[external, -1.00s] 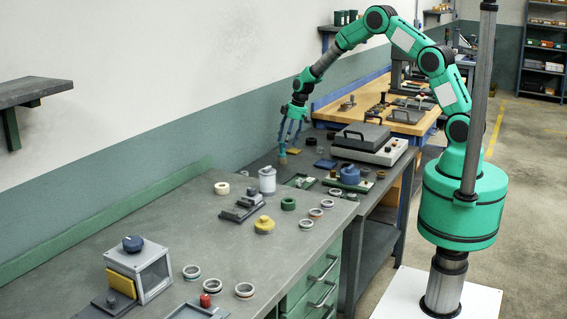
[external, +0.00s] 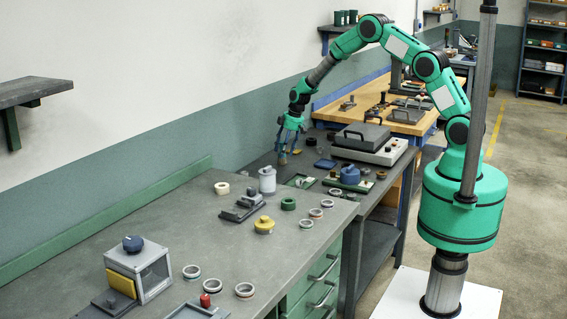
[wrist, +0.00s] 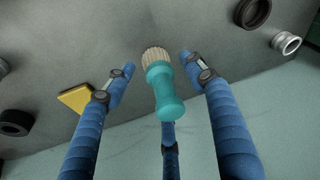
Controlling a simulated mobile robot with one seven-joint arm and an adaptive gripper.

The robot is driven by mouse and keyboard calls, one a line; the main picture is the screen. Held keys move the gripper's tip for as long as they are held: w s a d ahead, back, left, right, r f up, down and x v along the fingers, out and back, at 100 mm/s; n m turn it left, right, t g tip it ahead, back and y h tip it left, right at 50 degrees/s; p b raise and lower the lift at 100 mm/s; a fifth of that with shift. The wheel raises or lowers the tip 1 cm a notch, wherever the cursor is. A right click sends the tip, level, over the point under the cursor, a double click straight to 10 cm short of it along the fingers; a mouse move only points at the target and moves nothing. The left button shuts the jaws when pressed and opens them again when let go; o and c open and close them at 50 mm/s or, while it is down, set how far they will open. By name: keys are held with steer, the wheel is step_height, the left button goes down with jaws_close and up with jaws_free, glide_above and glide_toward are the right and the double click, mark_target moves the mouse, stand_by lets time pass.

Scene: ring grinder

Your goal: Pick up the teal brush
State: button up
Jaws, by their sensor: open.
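The teal brush (wrist: 160,88) has a rounded teal handle and pale bristles. In the wrist view it stands between the spread fingers of my gripper (wrist: 157,64), with gaps at both sides. A third finger shows below the handle, and I cannot tell whether it touches the brush. In the external view my gripper (external: 289,150) is low at the back of the far grey bench, near the wall. The bristles (external: 282,158) show there as a small tan patch by the fingertips; the handle is mostly hidden. My gripper is open.
A yellow piece (wrist: 75,98), a dark ring (wrist: 252,12) and a metal ring (wrist: 286,42) lie around the brush.

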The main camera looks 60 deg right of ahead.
steer(key=shift+x, duration=1.5)
steer(key=c, duration=1.2)
